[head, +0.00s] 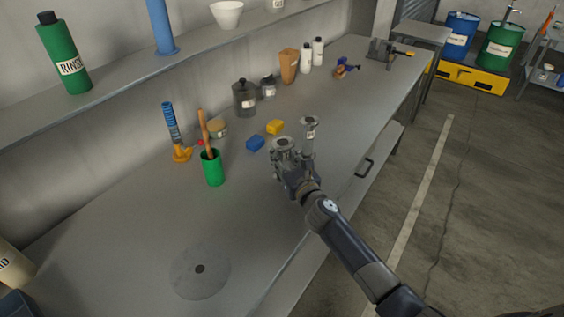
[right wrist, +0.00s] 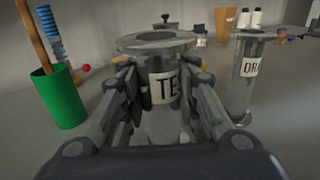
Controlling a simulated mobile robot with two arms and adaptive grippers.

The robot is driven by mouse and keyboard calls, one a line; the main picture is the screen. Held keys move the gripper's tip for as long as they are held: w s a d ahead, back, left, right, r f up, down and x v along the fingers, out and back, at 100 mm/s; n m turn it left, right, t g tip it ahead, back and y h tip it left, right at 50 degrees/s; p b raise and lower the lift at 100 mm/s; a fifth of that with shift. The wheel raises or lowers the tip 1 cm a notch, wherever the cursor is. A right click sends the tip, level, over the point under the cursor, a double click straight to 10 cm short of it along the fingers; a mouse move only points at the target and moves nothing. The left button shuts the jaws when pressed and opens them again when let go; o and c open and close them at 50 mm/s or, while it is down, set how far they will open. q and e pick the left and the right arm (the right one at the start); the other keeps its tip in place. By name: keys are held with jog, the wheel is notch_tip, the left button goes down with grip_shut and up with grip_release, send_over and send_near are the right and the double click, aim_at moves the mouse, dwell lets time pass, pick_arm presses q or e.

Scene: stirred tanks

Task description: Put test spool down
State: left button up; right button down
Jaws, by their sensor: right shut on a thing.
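The test spool (right wrist: 165,88) is a grey metal pipe piece with a round top flange and a label of which "TE" shows. It is upright between the fingers of my right gripper (right wrist: 160,95), which is shut on it. In the head view the spool's flange (head: 284,143) shows above my right gripper (head: 284,160), over the bench's front half. The spool's foot is hidden, so I cannot tell whether it touches the bench. A similar spool labelled "DR" (right wrist: 242,85) stands close to its right; it also shows in the head view (head: 309,134). My left gripper is not in view.
The grey bench (head: 130,235) holds a green cup (head: 213,170), a blue block (head: 255,143) and a yellow block (head: 275,127) left of the gripper. A translucent disc (head: 190,275) lies at front left. Jars and bottles stand behind. The bench between cup and disc is clear.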

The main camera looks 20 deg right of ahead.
aim_at(286, 168)
jog(key=shift+w+f, duration=0.15)
jog(key=shift+w, duration=0.05)
jog(key=shift+f+b, duration=0.65)
jog(key=shift+f, duration=0.95)
jog(key=shift+f, duration=0.2)
jog(key=c, duration=1.2)
grip_release()
jog(key=shift+r, duration=0.2)
jog(key=s, duration=0.4)
jog(key=s+d, duration=0.1)
jog(key=s, duration=0.7)
jog(key=shift+d, duration=0.2)
